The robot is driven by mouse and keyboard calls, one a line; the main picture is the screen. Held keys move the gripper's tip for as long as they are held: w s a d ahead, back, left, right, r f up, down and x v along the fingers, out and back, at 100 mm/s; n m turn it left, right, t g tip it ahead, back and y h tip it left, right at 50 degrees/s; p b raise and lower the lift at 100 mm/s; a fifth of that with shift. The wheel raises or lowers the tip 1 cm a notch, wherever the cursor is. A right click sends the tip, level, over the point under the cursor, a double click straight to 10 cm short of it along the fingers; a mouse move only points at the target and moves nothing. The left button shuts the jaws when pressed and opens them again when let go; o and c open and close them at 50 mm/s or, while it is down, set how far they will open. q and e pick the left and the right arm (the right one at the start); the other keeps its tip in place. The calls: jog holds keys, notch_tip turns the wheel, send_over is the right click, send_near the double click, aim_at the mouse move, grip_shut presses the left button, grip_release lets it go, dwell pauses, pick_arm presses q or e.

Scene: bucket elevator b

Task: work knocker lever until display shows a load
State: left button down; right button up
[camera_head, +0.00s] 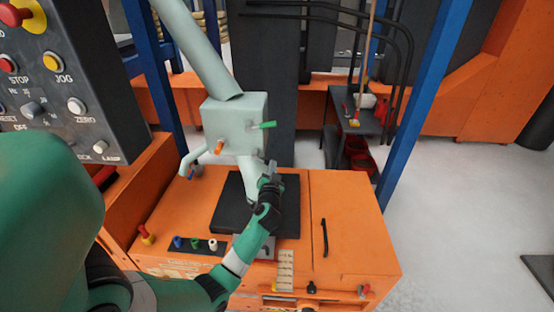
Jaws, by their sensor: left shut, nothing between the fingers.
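A pale green box (233,122) with a sloping pipe above it stands over the orange cabinet. A green-tipped handle (266,125) sticks out to the right from its side, and an orange-tipped handle (218,147) sits on its front. I cannot tell which of these, if either, is the knocker lever. My left gripper (271,170) is shut and empty, just right of the box's lower spout (249,178) and below the green handle. Contact with the spout is not clear. No load display can be made out. My right gripper is not in view.
A grey control panel (50,90) with buttons and knobs stands at the upper left. The orange cabinet (345,215) carries a dark plate (228,212) under the spout and several small knobs. Blue posts (418,95) rise beside it. The grey floor at right is mostly clear.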

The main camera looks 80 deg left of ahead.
pick_arm(q)
jog(key=shift+f, duration=0.1)
dwell(0.4)
jog(key=d+r+p, duration=0.4)
jog(key=d, duration=0.7)
dwell(0.7)
